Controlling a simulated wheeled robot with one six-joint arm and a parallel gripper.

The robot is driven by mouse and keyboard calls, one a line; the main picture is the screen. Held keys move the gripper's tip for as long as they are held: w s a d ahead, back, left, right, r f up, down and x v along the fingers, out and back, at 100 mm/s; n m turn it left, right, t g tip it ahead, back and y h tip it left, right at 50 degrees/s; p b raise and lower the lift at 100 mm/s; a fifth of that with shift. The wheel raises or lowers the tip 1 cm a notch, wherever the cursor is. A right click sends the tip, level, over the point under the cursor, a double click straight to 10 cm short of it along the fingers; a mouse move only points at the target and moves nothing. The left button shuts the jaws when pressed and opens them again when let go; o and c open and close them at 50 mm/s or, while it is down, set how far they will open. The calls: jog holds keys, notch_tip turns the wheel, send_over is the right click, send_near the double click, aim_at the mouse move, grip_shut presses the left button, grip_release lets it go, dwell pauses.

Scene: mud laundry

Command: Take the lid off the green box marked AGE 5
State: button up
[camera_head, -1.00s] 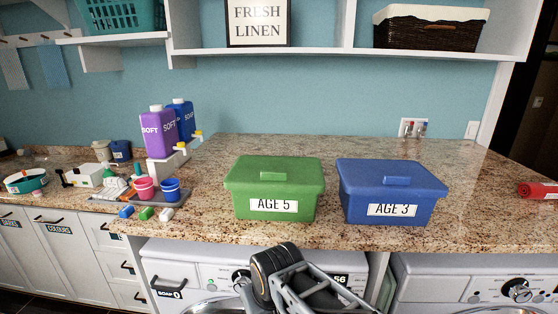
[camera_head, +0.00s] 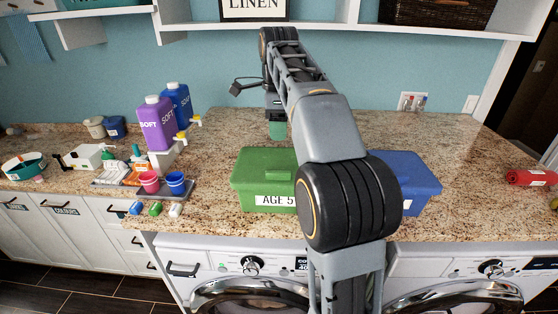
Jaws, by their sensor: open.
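The green box marked AGE 5 (camera_head: 262,190) stands on the granite counter with its green lid (camera_head: 262,163) on. My arm crosses in front and hides the box's right part and the end of its label. I cannot make out the lid's handle clearly. My gripper (camera_head: 277,137) hangs down from the raised arm, above or behind the lid's back edge. It is open and looks empty; its fingers are small and greenish here. I cannot tell its exact distance from the lid.
A blue box (camera_head: 415,180) stands to the right, partly behind my arm. Soap bottles (camera_head: 155,125), small cups (camera_head: 150,182) and small blocks (camera_head: 155,209) stand left. A red roll (camera_head: 525,177) lies far right. A shelf (camera_head: 300,30) hangs above.

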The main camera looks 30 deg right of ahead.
send_over(278, 172)
notch_tip(278, 172, down, 7)
jog(key=shift+d+f+b, duration=0.15)
jog(key=shift+b, duration=0.2)
jog(key=shift+f+p, duration=0.55)
jog(key=shift+f, duration=2.3)
jog(key=shift+c, duration=0.2)
grip_shut()
